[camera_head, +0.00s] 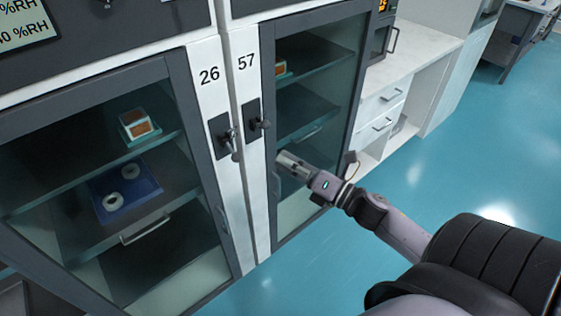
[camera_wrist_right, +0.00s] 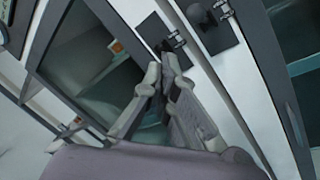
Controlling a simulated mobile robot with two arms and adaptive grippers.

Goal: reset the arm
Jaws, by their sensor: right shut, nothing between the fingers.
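My right arm comes in from the lower right in the head view. Its gripper (camera_head: 284,164) is in front of the glass door of cabinet 57 (camera_head: 318,90), below the door's dark handle (camera_head: 254,122). In the right wrist view the fingers (camera_wrist_right: 163,80) are together with nothing between them. They point toward a dark latch plate (camera_wrist_right: 160,35); I cannot tell whether they touch anything. My left gripper is not in view.
Cabinet 26 (camera_head: 185,95) stands on the left, its door shut, with a small box (camera_head: 138,126) and a blue tray (camera_head: 108,207) inside. A white counter (camera_head: 415,52) stands beyond. Blue floor (camera_head: 455,150) is open at the right.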

